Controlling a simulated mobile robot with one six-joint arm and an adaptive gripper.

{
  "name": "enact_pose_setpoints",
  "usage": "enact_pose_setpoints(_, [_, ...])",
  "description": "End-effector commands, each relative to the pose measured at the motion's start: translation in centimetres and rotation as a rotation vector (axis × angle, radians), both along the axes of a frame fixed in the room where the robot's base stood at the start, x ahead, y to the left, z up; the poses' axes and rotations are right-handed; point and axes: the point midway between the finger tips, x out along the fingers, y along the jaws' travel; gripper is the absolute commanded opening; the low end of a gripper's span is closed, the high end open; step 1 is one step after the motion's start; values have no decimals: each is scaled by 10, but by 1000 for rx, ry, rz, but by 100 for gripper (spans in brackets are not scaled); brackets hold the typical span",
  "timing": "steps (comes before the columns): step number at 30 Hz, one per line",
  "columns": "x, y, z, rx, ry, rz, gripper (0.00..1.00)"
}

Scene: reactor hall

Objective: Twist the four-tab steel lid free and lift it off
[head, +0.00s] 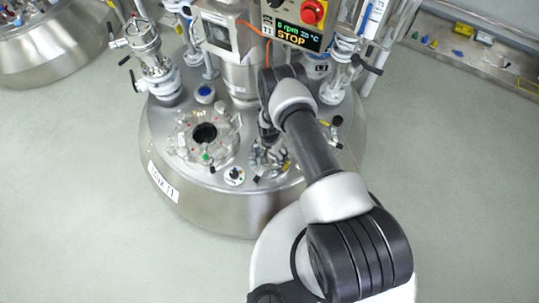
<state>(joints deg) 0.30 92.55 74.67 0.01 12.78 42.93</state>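My gripper (268,148) is at the end of my arm, low over the right front part of the steel reactor's domed top (200,185). Its fingers are small and dark here, so I cannot tell whether they are open or shut, or touching anything. Just below it is a shiny metal fitting (268,162) with lever-like parts and a yellow mark. The gripper and arm partly cover it. I cannot make out four tabs there, so I cannot say for certain that it is the steel lid.
A round flange (183,142) with several clamps and a dark centre is left of my gripper. A small dial (234,176) lies in front. The control box (295,22) reads STOP behind. Valve columns (160,75) rise at the back. The floor (460,190) is clear on the right.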

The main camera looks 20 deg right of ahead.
Motion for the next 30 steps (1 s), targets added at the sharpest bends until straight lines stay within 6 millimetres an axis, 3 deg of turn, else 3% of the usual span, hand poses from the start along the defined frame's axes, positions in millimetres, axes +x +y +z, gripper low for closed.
enact_pose_setpoints(17, [-1, 0, -2, 1, 1, 0, 46])
enact_pose_setpoints(20, [-1, 0, -2, 0, 1, -25, 46])
enact_pose_setpoints(30, [-3, 1, -3, 0, 4, -402, 46])
